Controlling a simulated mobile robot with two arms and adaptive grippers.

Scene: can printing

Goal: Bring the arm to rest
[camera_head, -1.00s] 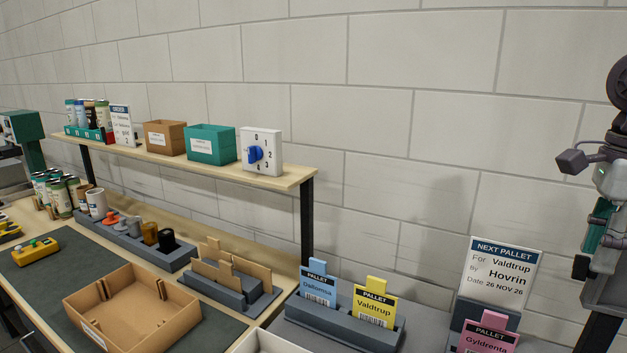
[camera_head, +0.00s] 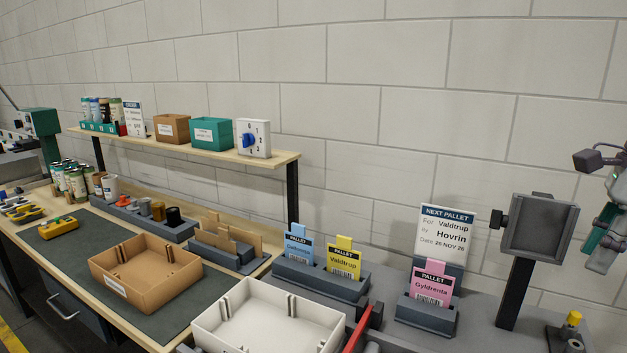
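My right gripper (camera_head: 604,238) is at the right edge of the head view, raised in front of the wall. It points downward and its fingers are partly cut off by the frame edge, so I cannot tell whether it is open or shut. No object shows clearly in it. It is to the right of a dark grey panel on a post (camera_head: 538,228) and apart from it. My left gripper is not in view.
A brown tray (camera_head: 145,275) lies on the workbench mat (camera_head: 60,262), with a white tray (camera_head: 262,318) to its right. Blue (camera_head: 299,247), yellow (camera_head: 343,262) and pink (camera_head: 432,285) pallet cards stand in grey holders. A shelf (camera_head: 285,158) carries boxes and cans.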

